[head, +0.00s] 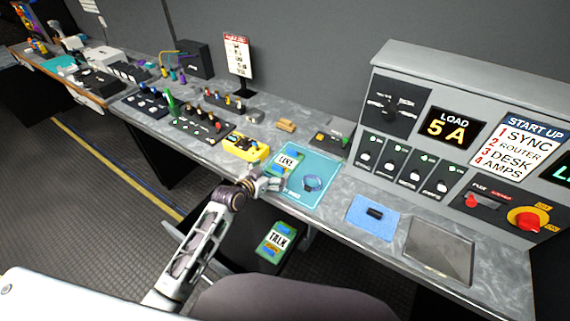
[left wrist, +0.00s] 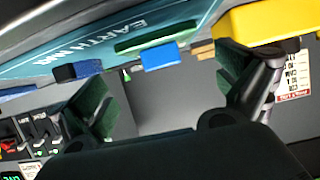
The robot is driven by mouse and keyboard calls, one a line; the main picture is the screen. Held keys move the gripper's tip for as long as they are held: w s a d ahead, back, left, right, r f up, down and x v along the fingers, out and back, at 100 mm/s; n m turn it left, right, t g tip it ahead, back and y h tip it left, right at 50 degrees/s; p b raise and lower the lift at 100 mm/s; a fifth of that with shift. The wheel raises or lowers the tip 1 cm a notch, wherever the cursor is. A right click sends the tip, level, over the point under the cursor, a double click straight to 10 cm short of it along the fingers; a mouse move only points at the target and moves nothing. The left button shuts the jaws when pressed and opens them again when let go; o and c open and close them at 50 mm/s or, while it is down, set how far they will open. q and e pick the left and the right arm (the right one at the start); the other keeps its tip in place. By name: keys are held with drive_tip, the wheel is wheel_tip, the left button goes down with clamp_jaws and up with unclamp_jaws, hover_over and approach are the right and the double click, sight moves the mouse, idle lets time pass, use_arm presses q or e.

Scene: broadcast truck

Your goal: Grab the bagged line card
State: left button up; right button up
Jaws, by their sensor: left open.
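The bagged line card (head: 286,161), green with blue parts and a white "LINE" label, lies on the teal earth mat (head: 322,167). My left gripper (head: 270,183) is at the near edge of the mat, just in front of the card. In the left wrist view, my open left gripper (left wrist: 170,88) has its two dark green pads apart. A green and blue edge (left wrist: 160,52), seemingly the card, shows between and beyond the pads against the mat (left wrist: 110,42). I cannot tell whether a pad touches it. My right gripper is not in view.
A yellow device (head: 246,147) stands close left of the card. A "TALK" card (head: 277,241) sits lower, below the bench edge. A blue pad (head: 374,217) and metal tray (head: 438,250) lie right.

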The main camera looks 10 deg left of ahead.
sight(277, 168)
use_arm(q)
drive_tip(key=shift+p+x, duration=0.35)
drive_tip(key=shift+x, duration=2.2)
drive_tip(key=shift+a+f, duration=0.15)
drive_tip(key=shift+c, duration=0.4)
drive_tip(key=c, duration=0.8)
drive_tip(key=shift+r, duration=5.05)
